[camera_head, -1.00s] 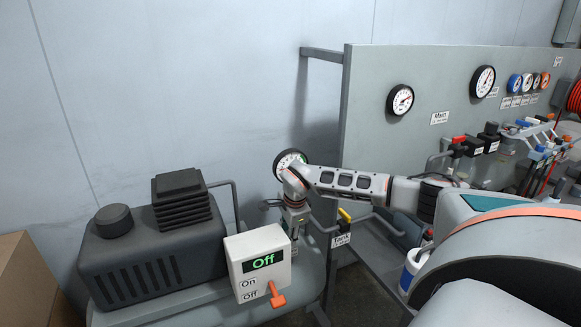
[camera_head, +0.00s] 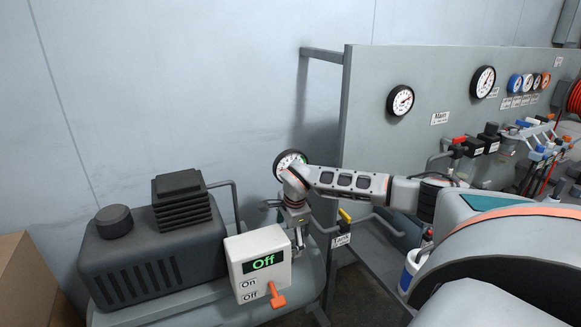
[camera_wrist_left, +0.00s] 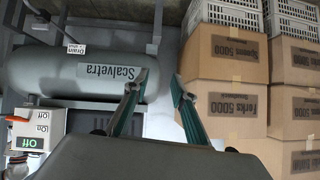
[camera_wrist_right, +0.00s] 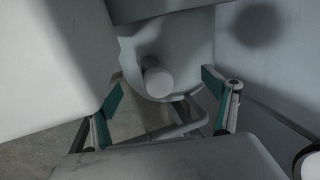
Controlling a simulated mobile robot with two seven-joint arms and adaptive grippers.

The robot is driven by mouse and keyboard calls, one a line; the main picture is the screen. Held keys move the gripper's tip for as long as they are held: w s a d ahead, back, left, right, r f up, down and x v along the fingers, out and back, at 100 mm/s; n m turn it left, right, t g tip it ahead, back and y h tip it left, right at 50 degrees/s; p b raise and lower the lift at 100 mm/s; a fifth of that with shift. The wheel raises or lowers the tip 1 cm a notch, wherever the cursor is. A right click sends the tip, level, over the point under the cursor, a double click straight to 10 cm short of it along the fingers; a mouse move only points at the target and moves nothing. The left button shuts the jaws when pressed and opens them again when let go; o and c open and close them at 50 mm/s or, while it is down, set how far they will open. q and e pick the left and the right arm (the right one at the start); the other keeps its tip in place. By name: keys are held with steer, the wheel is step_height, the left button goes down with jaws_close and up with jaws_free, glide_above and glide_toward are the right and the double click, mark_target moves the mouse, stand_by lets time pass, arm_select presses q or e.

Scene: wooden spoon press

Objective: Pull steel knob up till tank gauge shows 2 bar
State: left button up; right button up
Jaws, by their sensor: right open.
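My right gripper (camera_head: 299,240) points down beside the control box, over the tank end, in the head view. In the right wrist view its fingers (camera_wrist_right: 163,80) stand apart. A pale grey round knob (camera_wrist_right: 158,83) shows between them, with no visible contact. The tank gauge (camera_head: 287,158), a white dial with a black rim, is partly covered by my right wrist; its reading cannot be made out. My left gripper (camera_wrist_left: 159,84) is open and empty in the left wrist view, with the grey tank (camera_wrist_left: 70,75) beyond it.
The control box (camera_head: 262,262) reads Off and has an orange lever (camera_head: 277,295). A dark compressor (camera_head: 150,255) sits left of it. A grey panel (camera_head: 420,80) with gauges, valves and hoses stands at the right. Cardboard boxes (camera_wrist_left: 225,58) are stacked in the left wrist view.

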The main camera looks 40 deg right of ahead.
steer(key=shift+w+p+v, duration=0.2)
steer(key=shift+p+v, duration=0.5)
steer(key=shift+v, duration=0.1)
steer(key=shift+w+p+v, duration=0.15)
steer(key=shift+p+v, duration=0.6)
steer(key=shift+v, duration=0.05)
steer(key=shift+w+p+v, duration=0.2)
steer(key=shift+p+v, duration=0.5)
steer(key=shift+v, duration=0.15)
steer(key=shift+d+r+p, duration=0.15)
steer(key=shift+r+p, duration=0.2)
steer(key=shift+r, duration=0.1)
steer(key=shift+r+p, duration=0.45)
steer(key=shift+p, duration=0.05)
arm_select(q)
steer(key=r, duration=0.1)
steer(key=a+r, duration=0.1)
steer(key=r, duration=0.2)
steer(key=shift+s+a+r, duration=0.25)
steer(key=shift+a, duration=0.1)
steer(key=shift+w+d+r, duration=0.1)
steer(key=shift+d+r, duration=0.05)
steer(key=shift+r, duration=0.05)
